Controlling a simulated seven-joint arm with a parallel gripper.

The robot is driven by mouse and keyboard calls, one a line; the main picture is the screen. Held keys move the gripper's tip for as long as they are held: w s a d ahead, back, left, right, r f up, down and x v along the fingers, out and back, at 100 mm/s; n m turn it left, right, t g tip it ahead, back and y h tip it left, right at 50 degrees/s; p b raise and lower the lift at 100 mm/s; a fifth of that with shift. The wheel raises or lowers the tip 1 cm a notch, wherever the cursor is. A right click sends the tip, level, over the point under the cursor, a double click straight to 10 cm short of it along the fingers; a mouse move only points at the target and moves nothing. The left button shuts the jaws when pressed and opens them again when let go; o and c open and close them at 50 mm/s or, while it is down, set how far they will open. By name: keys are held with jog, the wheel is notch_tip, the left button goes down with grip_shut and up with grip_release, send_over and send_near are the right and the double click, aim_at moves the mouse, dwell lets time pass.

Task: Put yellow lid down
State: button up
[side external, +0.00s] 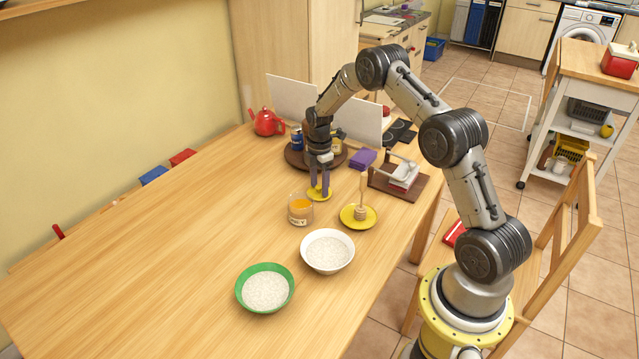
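The yellow lid (319,195) is a small flat disc directly below my gripper (319,188), left of the yellow plate. My gripper points straight down. Its two fingers stand slightly apart, with their tips at the lid's middle. I cannot tell whether they grip the lid or only stand over it, nor whether the lid touches the table. The glass honey jar (300,210) stands open, just in front and to the left of the lid, with orange honey inside.
A honey dipper (361,207) stands on a yellow plate (346,219). A white bowl (348,262) and a green bowl (240,292) stand in front. Behind are a round dark tray (296,160), a purple block (362,158), a wooden rack (410,190) and a red teapot (268,123). The table's left is clear.

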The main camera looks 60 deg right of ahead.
aim_at(319, 186)
jog(key=shift+r, duration=0.15)
notch_tip(319, 186, up, 12)
jog(key=s+a+r+m+t, duration=0.1)
jog(key=s+a+r+m, duration=0.2)
jog(key=s+a+r, duration=0.35)
jog(key=s+a+r+m+t, duration=0.2)
jog(key=s+a+r+m, duration=0.1)
jog(key=a+r, duration=0.55)
jog(key=s+a+r+m+t, duration=0.1)
jog(key=s+a+m, duration=0.2)
jog(key=s, duration=0.7)
jog(key=s+a+r+m+t, duration=0.1)
jog(key=s+a+m, duration=0.3)
jog(key=s, duration=0.7)
jog(key=shift+a+r+m+t, duration=0.25)
jog(key=shift+a+m+t, duration=0.05)
jog(key=shift+a, duration=0.2)
